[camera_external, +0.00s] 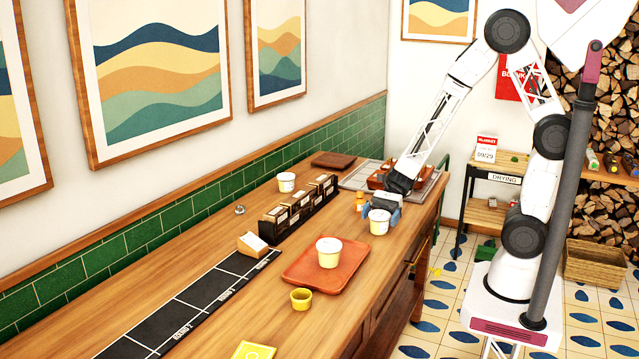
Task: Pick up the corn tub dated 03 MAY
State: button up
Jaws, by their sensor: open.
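Three pale tubs with white lids stand on the wooden counter. One tub (379,226) is right at my gripper (381,213), whose blue fingers are open, one on either side of it. A second tub (329,258) stands on the orange-brown tray (300,262). A third tub (286,184) stands farther back near the green tiled wall. The labels are too small to read, so I cannot tell which is corn or which bears 03 MAY. I cannot tell whether the fingers touch the near tub.
A dark rack (285,222) of small boxes stands left of my gripper. A yellow cup (301,299) is in front of the tray. A black strip (190,305) marked in rounds runs along the left. A small orange jar (359,202) stands close beside my gripper.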

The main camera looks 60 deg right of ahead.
aim_at(380, 214)
jog(key=shift+c, duration=0.2)
jog(key=c, duration=0.9)
jog(key=shift+r, duration=0.1)
jog(key=shift+r, duration=0.65)
notch_tip(380, 214, up, 2)
jog(key=s+d, duration=0.2)
jog(key=s, duration=0.5)
jog(key=s+d+r, duration=0.1)
jog(key=s+d, duration=0.1)
jog(key=s, duration=0.6)
jog(key=shift+s+d+r, duration=0.15)
jog(key=shift+d+r, duration=0.1)
jog(key=shift+d, duration=0.1)
